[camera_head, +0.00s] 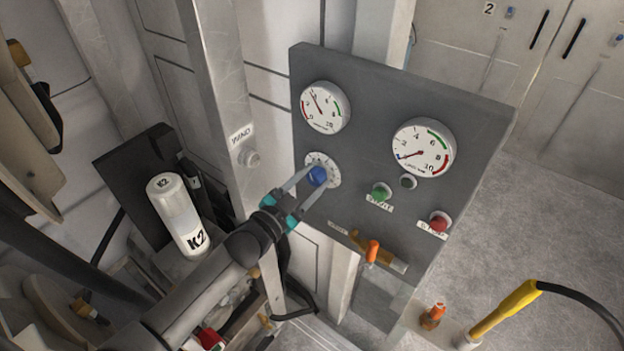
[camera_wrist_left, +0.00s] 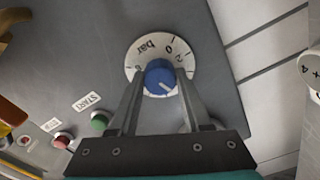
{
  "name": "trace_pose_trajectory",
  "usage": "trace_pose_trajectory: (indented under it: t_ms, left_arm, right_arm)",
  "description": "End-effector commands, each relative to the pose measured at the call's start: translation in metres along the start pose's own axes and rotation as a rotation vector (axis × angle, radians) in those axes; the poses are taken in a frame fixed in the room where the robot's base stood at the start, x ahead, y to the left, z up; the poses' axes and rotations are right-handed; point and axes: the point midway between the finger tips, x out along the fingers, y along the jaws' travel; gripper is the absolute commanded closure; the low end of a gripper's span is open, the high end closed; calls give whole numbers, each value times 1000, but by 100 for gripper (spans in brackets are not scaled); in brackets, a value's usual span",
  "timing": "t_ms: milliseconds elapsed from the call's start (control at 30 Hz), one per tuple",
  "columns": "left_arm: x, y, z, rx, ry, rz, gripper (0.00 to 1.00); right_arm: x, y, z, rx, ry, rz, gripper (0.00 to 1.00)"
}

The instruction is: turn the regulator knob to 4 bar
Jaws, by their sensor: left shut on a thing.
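The blue regulator knob (camera_head: 317,176) sits on a round white dial (camera_head: 332,168) on the grey panel. In the left wrist view the knob (camera_wrist_left: 159,77) has a white pointer line slanting to the lower right; the dial (camera_wrist_left: 140,55) shows "bar", 0 and 2, its other marks partly hidden. My left gripper (camera_head: 314,180) is shut on the knob, one finger on each side. The right gauge (camera_head: 424,148) has its needle near the low end, by a blue mark. The left gauge (camera_head: 325,108) has its needle pointing up and left. My right gripper is out of view.
Below the gauges are a green START button (camera_head: 381,190), a red button (camera_head: 439,220) and an orange-handled valve (camera_head: 372,251). A yellow-handled hose nozzle (camera_head: 505,310) is at the lower right. A white K2 cylinder (camera_head: 178,215) stands left of my arm.

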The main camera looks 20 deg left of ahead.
Motion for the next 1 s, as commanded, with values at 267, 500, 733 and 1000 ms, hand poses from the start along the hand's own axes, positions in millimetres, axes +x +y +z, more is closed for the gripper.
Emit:
trace_pose_trajectory:
  t_ms: [267, 500, 733, 1000]
  left_arm:
    - [0, 0, 0, 8, 1, -1, 100]
    - [0, 0, 0, 7, 1, -1, 43]
    - [0, 0, 0, 6, 1, 0, 22]
    - [-2, 0, 0, 6, 0, 0, 22]
  right_arm:
    - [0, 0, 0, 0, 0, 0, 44]
    - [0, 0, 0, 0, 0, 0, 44]
    - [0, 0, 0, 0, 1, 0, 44]
    - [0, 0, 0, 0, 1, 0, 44]
